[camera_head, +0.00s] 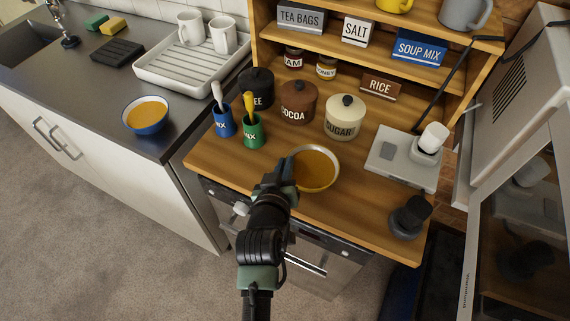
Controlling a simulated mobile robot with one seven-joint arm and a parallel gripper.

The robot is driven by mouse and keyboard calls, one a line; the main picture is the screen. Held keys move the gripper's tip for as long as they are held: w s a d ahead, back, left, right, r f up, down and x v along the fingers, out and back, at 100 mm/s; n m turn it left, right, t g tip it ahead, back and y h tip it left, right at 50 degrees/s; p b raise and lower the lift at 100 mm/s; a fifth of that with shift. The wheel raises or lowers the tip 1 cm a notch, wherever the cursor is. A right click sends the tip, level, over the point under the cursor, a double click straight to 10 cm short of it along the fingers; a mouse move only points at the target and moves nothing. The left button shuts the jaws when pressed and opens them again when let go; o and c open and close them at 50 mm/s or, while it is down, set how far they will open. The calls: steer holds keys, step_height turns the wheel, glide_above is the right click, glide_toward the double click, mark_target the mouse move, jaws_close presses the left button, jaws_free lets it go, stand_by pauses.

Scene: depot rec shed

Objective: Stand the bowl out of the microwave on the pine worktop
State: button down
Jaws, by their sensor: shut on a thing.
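A bowl with a pale rim (318,191) and orange-brown contents is over the front middle of the pine worktop (365,203). My gripper (288,170) reaches in from the front and is shut on the bowl's left rim. The bowl looks about level and low over the wood; whether its base touches cannot be told from this view. The fingertips are partly hidden by my wrist. The microwave (517,75) is at the upper right, with its dark glass door (520,230) standing open at the right.
Behind the bowl stand a sugar pot (345,119), a cocoa pot (298,103), and blue (224,124) and green (252,133) cups. A grey scale (393,160) and a dark object (409,217) are right. Another bowl (147,131) sits on the left counter.

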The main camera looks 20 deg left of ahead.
steer(key=shift+w+r, duration=0.1)
steer(key=shift+r, duration=0.1)
steer(key=shift+f, duration=0.15)
steer(key=c, duration=1)
jaws_free()
steer(key=shift+f, duration=0.1)
steer(key=v, duration=1.2)
